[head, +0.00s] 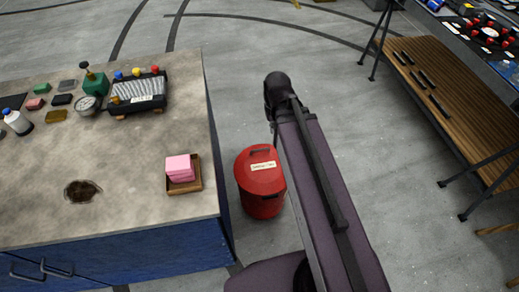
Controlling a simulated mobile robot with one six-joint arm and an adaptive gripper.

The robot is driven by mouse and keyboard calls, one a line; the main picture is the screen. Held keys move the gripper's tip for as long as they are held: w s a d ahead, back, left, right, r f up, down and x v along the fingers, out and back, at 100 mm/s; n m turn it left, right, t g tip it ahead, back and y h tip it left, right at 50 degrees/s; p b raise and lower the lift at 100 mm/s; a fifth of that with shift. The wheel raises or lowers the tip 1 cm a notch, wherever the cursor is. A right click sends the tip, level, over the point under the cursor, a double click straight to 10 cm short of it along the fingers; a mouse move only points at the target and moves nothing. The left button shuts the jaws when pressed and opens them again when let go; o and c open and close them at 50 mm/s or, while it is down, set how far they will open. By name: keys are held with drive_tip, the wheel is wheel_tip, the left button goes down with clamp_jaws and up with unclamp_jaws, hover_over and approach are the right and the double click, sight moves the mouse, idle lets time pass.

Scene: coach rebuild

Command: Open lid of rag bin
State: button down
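The rag bin (263,198) is a red round can on the floor, between the workbench and my arm. Its red lid (261,167) lies on top and looks shut, with a dark handle (260,152) near the far edge and a pale label across it. My arm reaches up the picture just right of the bin and covers the floor there. The arm's dark far end is beyond the bin and higher in the picture. My gripper's fingers cannot be made out, so whether they are open or shut does not show. Nothing of the arm visibly touches the lid.
A blue workbench (130,255) with a stained grey top stands close to the bin's left. On it are a wooden tray (195,183) with pink blocks, a gauge and several small items. A slatted wooden table (450,105) stands at right. The floor beyond the bin is clear.

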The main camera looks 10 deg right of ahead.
sight(260, 152)
drive_tip(key=w+f+g+b, duration=0.1)
drive_tip(key=w+f+b, duration=1.3)
drive_tip(key=f+b, duration=0.4)
drive_tip(key=w+f+g+b, duration=0.2)
drive_tip(key=w+f+b, duration=1.2)
drive_tip(key=f+b, duration=0.4)
drive_tip(key=shift+w+a, duration=0.15)
drive_tip(key=shift+w, duration=0.05)
drive_tip(key=shift+f, duration=0.15)
drive_tip(key=b+x, duration=0.9)
drive_tip(key=x, duration=0.1)
drive_tip(key=shift+s+b, duration=0.15)
drive_tip(key=shift+b, duration=0.15)
drive_tip(key=shift+r, duration=0.2)
